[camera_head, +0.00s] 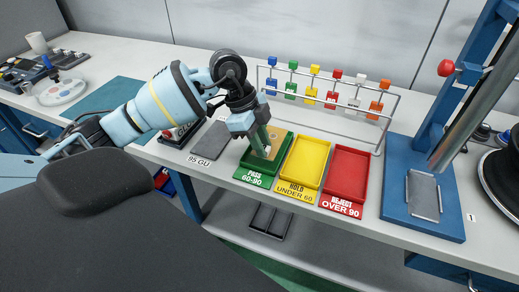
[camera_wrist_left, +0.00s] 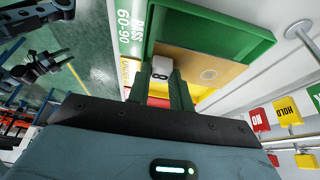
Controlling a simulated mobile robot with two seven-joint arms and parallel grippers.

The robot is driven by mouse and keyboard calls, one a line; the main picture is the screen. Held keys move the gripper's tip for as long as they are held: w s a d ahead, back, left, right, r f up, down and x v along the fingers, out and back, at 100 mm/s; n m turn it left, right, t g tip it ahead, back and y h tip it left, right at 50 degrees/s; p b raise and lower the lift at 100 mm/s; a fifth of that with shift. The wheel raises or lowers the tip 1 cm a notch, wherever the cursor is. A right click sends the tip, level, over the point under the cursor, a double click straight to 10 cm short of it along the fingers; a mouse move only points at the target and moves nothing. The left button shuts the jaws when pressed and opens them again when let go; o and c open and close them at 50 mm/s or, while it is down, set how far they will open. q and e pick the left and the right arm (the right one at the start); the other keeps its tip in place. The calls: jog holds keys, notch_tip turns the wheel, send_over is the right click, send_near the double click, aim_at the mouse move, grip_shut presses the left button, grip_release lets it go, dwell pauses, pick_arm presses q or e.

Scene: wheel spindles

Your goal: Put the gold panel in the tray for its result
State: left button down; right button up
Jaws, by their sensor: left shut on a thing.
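My left gripper (camera_head: 263,152) is over the green tray (camera_head: 253,180), labelled PASS 60-90. It is shut on the gold panel (camera_head: 278,138), which shows partly behind the fingers. In the left wrist view the gold panel (camera_wrist_left: 208,70) lies across the green tray (camera_wrist_left: 245,30), with a white tab (camera_wrist_left: 161,67) between the fingers. I cannot tell whether the panel touches the tray floor. The yellow tray (camera_head: 306,163), labelled HOLD UNDER 60, and the red tray (camera_head: 347,175), labelled REJECT OVER 90, stand to the right, both empty.
A grey plate (camera_head: 212,140) lies left of the green tray, by a 95 GU label (camera_head: 198,160). A wire rack (camera_head: 322,108) with coloured tags stands behind the trays. A blue stand (camera_head: 424,190) with a metal column is at right. A teal mat (camera_head: 112,105) lies at left.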

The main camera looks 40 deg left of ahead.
pick_arm(q)
jog(key=f, duration=0.1)
jog(key=a+f, duration=0.1)
jog(key=shift+w+f, duration=0.2)
jog(key=shift+f, duration=0.6)
jog(key=c, duration=1.5)
grip_release()
jog(key=shift+f, duration=0.15)
jog(key=shift+c, duration=0.2)
jog(key=v, duration=1.2)
